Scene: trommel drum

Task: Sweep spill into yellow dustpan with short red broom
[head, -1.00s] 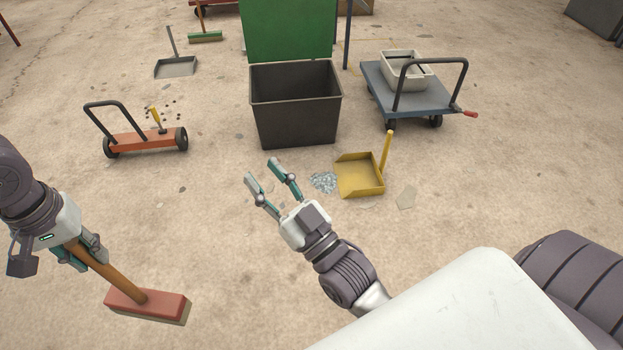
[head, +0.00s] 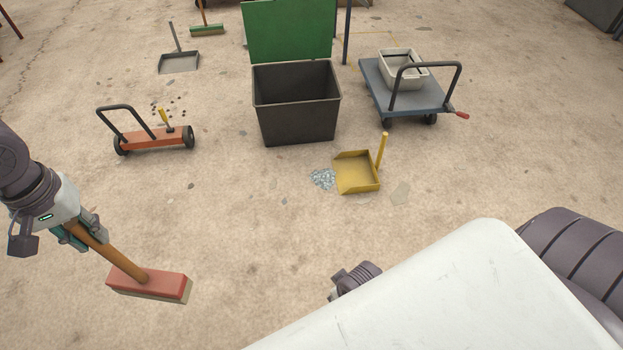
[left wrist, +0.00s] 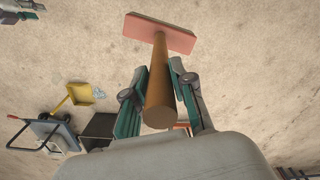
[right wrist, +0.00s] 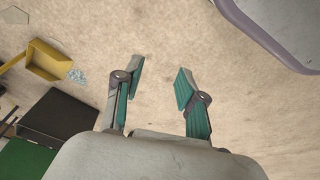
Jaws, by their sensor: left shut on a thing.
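The short red broom (head: 150,284) has a wooden handle and a red head. My left gripper (head: 88,236) is shut on its handle, at the left of the head view; the left wrist view also shows the broom head (left wrist: 160,32) beyond the fingers. The yellow dustpan (head: 357,175) lies on the floor with its handle upright at the right. The spill (head: 322,179), a small pile of pale glassy bits, lies just left of the dustpan's open side. My right gripper (right wrist: 158,82) is open and empty in the right wrist view; its fingers are hidden in the head view.
A dark bin (head: 297,105) with a green lid stands behind the spill. A blue cart (head: 405,92) carrying a pale tub (head: 402,72) is at the back right. A red wheeled sweeper (head: 150,139) and a grey dustpan (head: 178,63) are at the left.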

